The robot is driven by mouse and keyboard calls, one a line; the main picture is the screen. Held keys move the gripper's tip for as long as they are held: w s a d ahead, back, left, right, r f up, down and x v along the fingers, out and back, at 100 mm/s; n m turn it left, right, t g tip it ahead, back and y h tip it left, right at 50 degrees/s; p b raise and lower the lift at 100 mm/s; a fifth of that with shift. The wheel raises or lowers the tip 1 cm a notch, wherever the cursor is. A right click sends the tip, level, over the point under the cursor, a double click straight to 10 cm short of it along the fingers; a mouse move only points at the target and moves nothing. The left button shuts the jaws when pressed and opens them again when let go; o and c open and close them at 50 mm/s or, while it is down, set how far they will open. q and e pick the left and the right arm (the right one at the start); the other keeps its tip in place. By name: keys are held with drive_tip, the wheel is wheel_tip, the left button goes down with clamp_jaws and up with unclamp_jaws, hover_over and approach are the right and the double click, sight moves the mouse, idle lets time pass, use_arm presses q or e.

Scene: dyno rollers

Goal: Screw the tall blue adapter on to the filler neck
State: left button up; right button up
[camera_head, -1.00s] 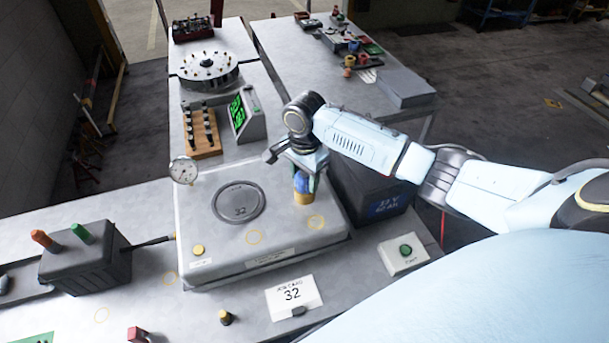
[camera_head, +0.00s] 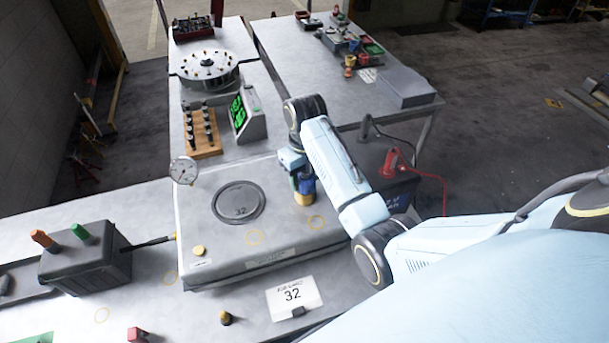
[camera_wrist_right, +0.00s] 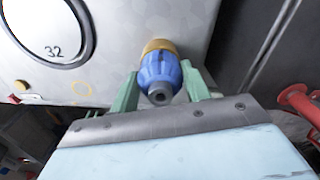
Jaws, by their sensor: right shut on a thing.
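The tall blue adapter (camera_wrist_right: 160,76) shows in the right wrist view between the two green fingers of my right gripper (camera_wrist_right: 161,91), which is shut on it. Its dark end with a hole points towards the wrist camera. The yellow filler neck (camera_wrist_right: 159,45) is just beyond the adapter and in line with it. In the head view the blue adapter (camera_head: 305,184) stands over the yellow neck (camera_head: 304,198) on the grey tank top, partly hidden by my right gripper (camera_head: 302,178). I cannot tell how far the threads are engaged. My left gripper is not in view.
The grey tank (camera_head: 215,262) has a round lid marked 32 (camera_head: 238,202) and a dial gauge (camera_head: 184,170). A dark battery with a red clamp (camera_head: 389,163) stands close on the right. A job card (camera_head: 294,294) lies in front.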

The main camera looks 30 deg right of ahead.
drive_tip(key=shift+s+a+m, duration=0.1)
drive_tip(key=shift+s+m, duration=0.05)
drive_tip(key=shift+m, duration=0.65)
drive_tip(key=o, duration=1.1)
drive_tip(key=shift+s, duration=0.1)
drive_tip(key=shift+r, duration=0.25)
drive_tip(key=r, duration=0.5)
drive_tip(key=shift+w+r, duration=0.25)
drive_tip(key=shift+r, duration=0.15)
drive_tip(key=shift+s+r, duration=0.15)
drive_tip(key=shift+r, duration=0.5)
